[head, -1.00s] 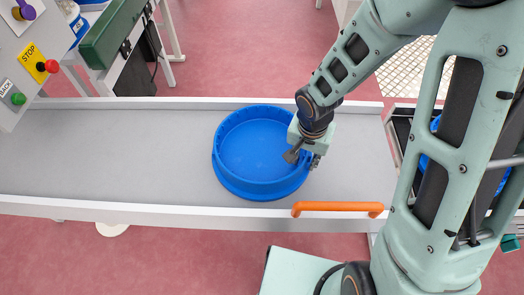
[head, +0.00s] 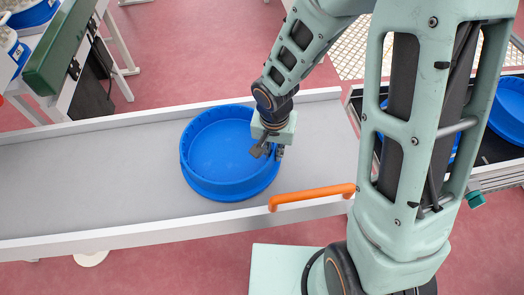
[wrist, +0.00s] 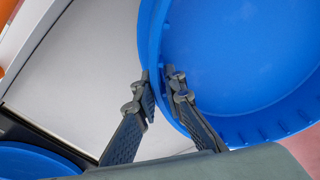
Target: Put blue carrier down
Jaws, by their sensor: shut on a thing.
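The blue carrier (head: 225,160) is a round, shallow, empty dish over the grey bench top (head: 90,185). It looks level, and I cannot tell whether it touches the surface or hangs just above it. My gripper (head: 267,153) is at its right side, shut on its wall. In the wrist view, the fingers of my gripper (wrist: 161,82) straddle the rim of the blue carrier (wrist: 235,60), one inside and one outside. The fingers hide a small piece of the rim.
Raised pale edges run along the bench. An orange handle (head: 312,197) sits on its front edge, right of the carrier. The bench left of the carrier is clear. Another blue carrier (head: 512,108) lies in a dark rack at the right. A green panel (head: 58,45) stands back left.

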